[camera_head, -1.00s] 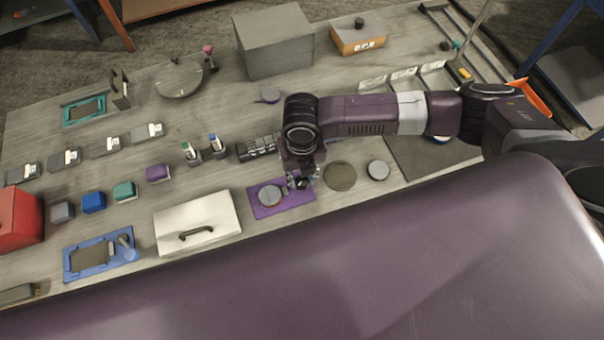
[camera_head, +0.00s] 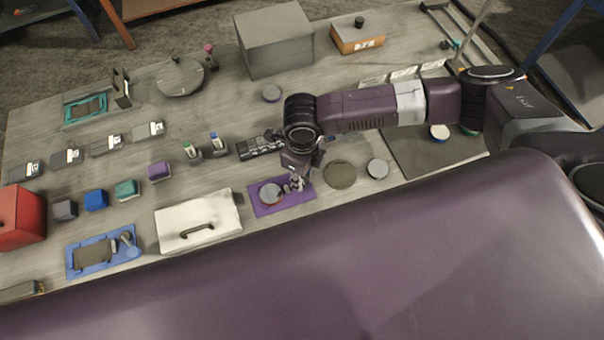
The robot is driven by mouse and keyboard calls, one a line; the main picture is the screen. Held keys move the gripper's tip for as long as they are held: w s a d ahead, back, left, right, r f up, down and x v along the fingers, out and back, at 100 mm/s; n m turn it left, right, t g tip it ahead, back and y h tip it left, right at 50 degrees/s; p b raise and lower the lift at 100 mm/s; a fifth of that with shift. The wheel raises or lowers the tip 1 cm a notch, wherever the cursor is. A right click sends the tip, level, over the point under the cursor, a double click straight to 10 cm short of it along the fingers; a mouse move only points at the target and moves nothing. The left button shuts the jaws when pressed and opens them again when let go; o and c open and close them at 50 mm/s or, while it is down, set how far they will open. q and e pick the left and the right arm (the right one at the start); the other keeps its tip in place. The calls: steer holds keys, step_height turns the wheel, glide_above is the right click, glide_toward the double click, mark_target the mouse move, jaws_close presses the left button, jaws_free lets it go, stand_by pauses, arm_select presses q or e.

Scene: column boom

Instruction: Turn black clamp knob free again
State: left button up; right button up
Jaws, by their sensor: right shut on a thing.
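The purple fixture plate (camera_head: 264,208) lies on the table with a round grey disc (camera_head: 269,193) on it. My right gripper (camera_head: 296,184) reaches down from above to the right end of this plate, beside the disc. Its fingers are shut at the place of the clamp knob. The black knob itself is hidden by the fingers and too small to make out. My left gripper is not in view.
Two small bottles and a black tray (camera_head: 259,146) are behind.

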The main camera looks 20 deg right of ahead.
steer(key=shift+w+r+n, duration=0.15)
steer(key=shift+n, duration=0.25)
steer(key=o, duration=1.2)
steer(key=shift+c, duration=0.2)
step_height(320, 180, up, 12)
steer(key=shift+s, duration=0.25)
